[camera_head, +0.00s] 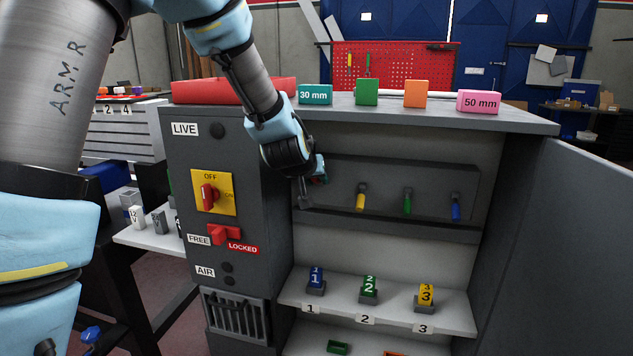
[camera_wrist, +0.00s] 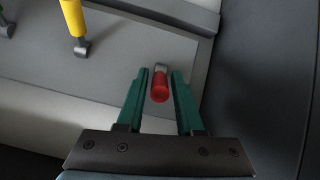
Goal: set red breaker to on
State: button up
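The red breaker (camera_wrist: 160,88) shows in the wrist view as a short red handle on a grey pivot, seen nearly end-on and pointing toward the camera. My gripper (camera_wrist: 160,78) is open, with one green finger on each side of the handle. Small gaps seem to remain on both sides. In the head view my gripper (camera_head: 317,178) is at the left end of the dark breaker panel (camera_head: 385,172) and largely hides the red breaker. Its on or off position cannot be read there.
Yellow (camera_head: 360,199), green (camera_head: 407,203) and blue (camera_head: 455,208) breakers hang handle-down to the right. The yellow one is nearest. Below is a shelf (camera_head: 340,306) with numbered blocks. A cabinet side wall (camera_head: 235,295) stands left, and an open door (camera_head: 560,240) right.

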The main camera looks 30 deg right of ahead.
jog(key=b+v, duration=0.2)
jog(key=v, duration=0.8)
jog(key=shift+s, duration=0.1)
